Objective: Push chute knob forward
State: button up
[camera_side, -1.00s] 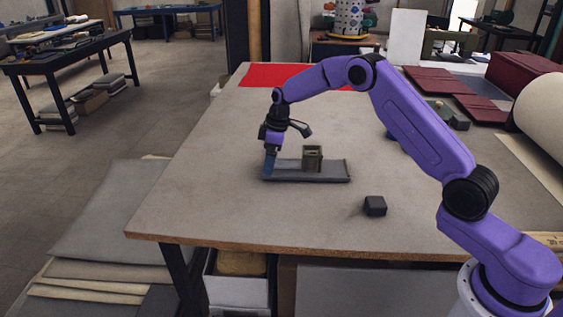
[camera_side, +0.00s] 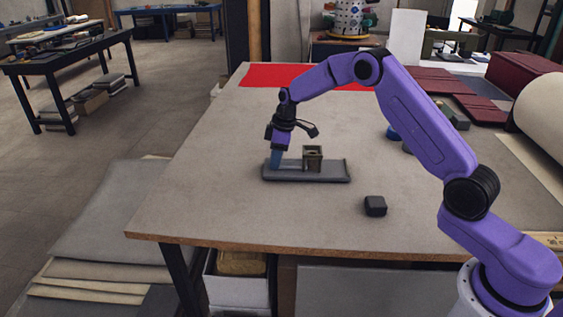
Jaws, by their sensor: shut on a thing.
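The chute is a dark grey flat tray-like base (camera_side: 325,175) with a small olive-brown, open-topped box (camera_side: 313,157) standing on it near the middle. My gripper (camera_side: 276,163) points down at the left end of the base, to the left of the box and apart from it. Its blue tip end is low, close to the base surface. The jaws are shut on the chute knob, which is too small and too covered by the fingers to make out.
A small black block (camera_side: 375,206) lies on the table (camera_side: 230,205) in front and to the right of the base. A blue round thing (camera_side: 391,132) sits partly behind my arm. A red sheet (camera_side: 262,75) lies at the back. The table's left side is clear.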

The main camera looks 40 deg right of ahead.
aim_at(293, 163)
jog(key=shift+s+d, duration=1.85)
jog(key=shift+d, duration=0.25)
jog(key=o, duration=1.5)
jog(key=shift+r, duration=3.5)
